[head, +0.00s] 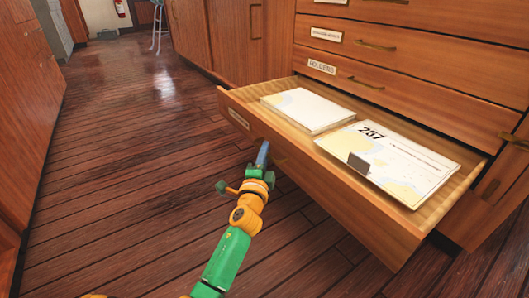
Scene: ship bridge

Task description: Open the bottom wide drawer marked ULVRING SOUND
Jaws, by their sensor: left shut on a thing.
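The wide wooden drawer (340,195) at the bottom of the visible stack stands pulled well out from the cabinet. Its front carries a small pale label (238,118) at the left, too small to read. Inside lie a stack of charts (305,108) and a larger chart (400,165) marked 257. My left gripper (262,157) is at the drawer front, shut on the drawer handle, which is mostly hidden behind the fingers. My right gripper is out of view.
Closed drawers with brass handles rise above, one labelled HOLDERS (322,67). A small grey block (358,163) sits on the larger chart. The plank floor (130,150) is clear left of the drawer. A stool (158,25) stands far back.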

